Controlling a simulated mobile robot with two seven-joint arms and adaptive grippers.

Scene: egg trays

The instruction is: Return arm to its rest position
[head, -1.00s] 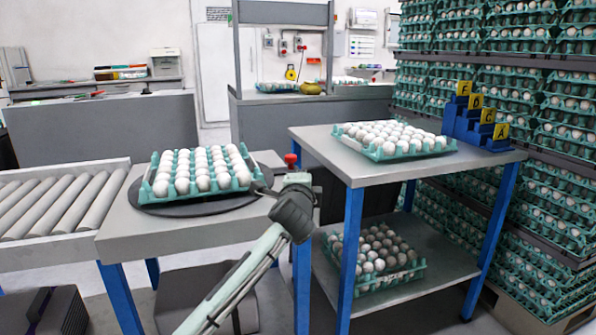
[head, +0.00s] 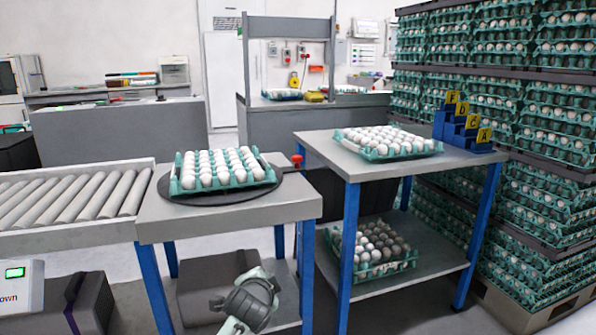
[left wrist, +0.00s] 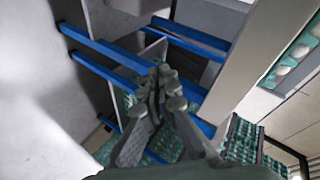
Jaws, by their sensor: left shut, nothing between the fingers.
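My left arm shows at the bottom centre of the head view, with its grey wrist part low in front of the left table; its fingertips cannot be made out there. In the left wrist view my left gripper (left wrist: 160,78) has its fingers together, with nothing held between them. It points toward blue table legs and a lower shelf area, apart from them. A green tray (head: 222,188) full of white eggs sits on the dark round turntable (head: 166,186) on the left table, clear of the arm. My right gripper is not in view.
A second egg tray (head: 395,156) sits on the right table (head: 345,152), with another egg tray (head: 375,272) on its lower shelf. Blue lettered steps (head: 455,133) stand at its back corner. A roller conveyor (head: 70,215) joins the left table. Tall egg-tray stacks fill the right.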

